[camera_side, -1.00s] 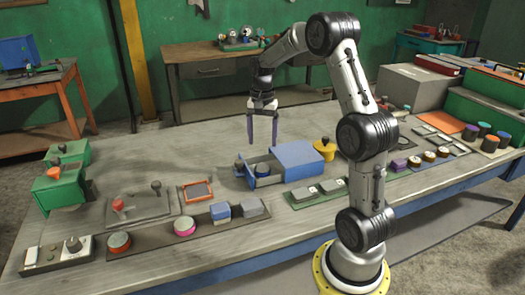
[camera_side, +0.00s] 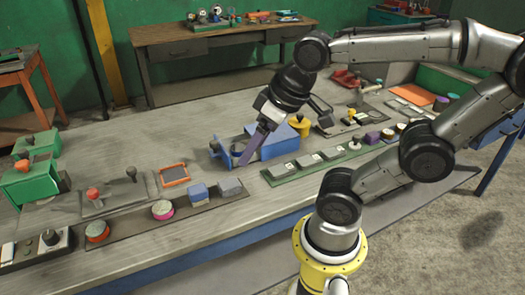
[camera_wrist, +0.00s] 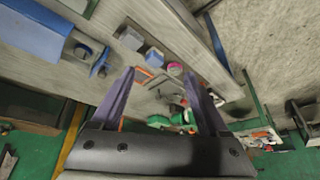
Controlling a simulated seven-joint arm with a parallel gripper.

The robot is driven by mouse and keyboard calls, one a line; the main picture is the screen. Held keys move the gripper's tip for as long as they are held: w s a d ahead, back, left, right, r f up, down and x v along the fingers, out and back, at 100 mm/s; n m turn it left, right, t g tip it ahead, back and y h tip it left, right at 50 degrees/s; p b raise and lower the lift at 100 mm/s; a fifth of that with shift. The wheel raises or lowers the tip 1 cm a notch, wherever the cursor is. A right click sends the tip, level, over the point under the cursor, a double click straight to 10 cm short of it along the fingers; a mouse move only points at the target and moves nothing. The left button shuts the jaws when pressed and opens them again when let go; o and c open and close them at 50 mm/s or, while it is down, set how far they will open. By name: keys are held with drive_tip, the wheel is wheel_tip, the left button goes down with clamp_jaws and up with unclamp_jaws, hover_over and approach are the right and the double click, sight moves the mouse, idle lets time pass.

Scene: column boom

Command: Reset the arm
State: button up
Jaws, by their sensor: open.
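My gripper (camera_side: 243,160) is tilted, its purple fingers pointing down and to the left in the side view. The fingers appear in front of the blue box (camera_side: 281,146), overlapping its open, drawer-like left part; I cannot tell whether they touch it. In the wrist view my gripper (camera_wrist: 159,72) has its two fingers spread wide with nothing held between them. The blue box (camera_wrist: 35,33) lies at the upper left of that view, off to the side of the fingers. My arm is folded over the right of the bench.
The bench (camera_side: 130,150) carries a yellow knob (camera_side: 300,123), a green switch strip (camera_side: 303,166), an orange-rimmed frame (camera_side: 174,175), a red-knobbed lever panel (camera_side: 115,193) and green boxes (camera_side: 30,183) at left. A wooden table (camera_side: 215,45) stands behind. The bench's back left is clear.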

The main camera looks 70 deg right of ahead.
drive_tip(key=shift+s+a+f+n, duration=0.2)
drive_tip(key=shift+s+a+n, duration=0.1)
drive_tip(key=shift+s, duration=0.15)
drive_tip(key=shift+s+a+f+n, duration=0.2)
drive_tip(key=shift+s+n, duration=0.1)
drive_tip(key=shift+s, duration=0.1)
idle(0.6)
